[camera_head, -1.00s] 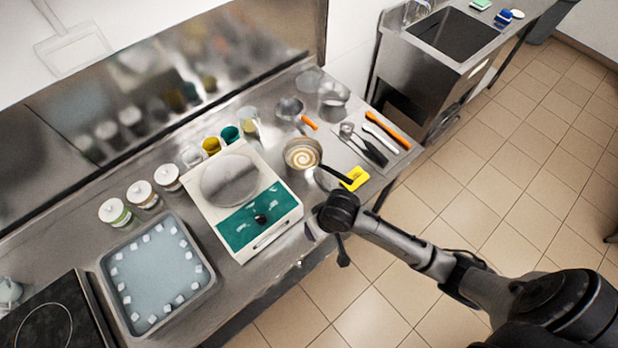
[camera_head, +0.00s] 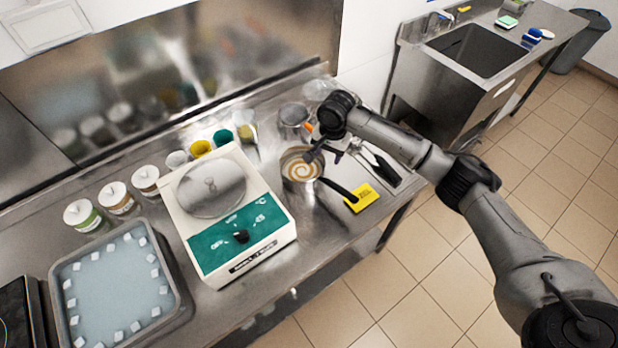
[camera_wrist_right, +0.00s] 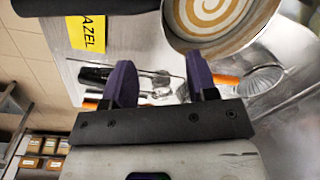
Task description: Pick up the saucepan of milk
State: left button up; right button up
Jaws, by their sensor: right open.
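The saucepan (camera_head: 298,170) stands on the steel counter, with a white and tan spiral on its contents. Its black handle (camera_head: 340,190) points right and toward the front. The right wrist view shows part of the pan (camera_wrist_right: 215,22) at the top, with the handle (camera_wrist_right: 90,5) running left along the top edge. My right gripper (camera_head: 324,152) is just above and right of the pan, at its rim in the head picture. Its purple fingers (camera_wrist_right: 162,82) are apart with nothing held between them. I cannot tell the exact height gap. My left gripper is out of view.
A yellow label (camera_head: 363,198) lies by the handle. A white and green machine (camera_head: 240,235) stands left of the pan. Utensils (camera_head: 378,167) lie to the right, partly behind my arm. A shallow tray of pale cubes (camera_head: 180,305) is at the left.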

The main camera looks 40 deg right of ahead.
notch_tip(320, 180, down, 5)
jog(key=b, duration=0.1)
send_over(321, 184)
jog(key=shift+s+d+f, duration=0.1)
jog(key=shift+d+f, duration=0.05)
jog(key=shift+f, duration=2.6)
grip_shut()
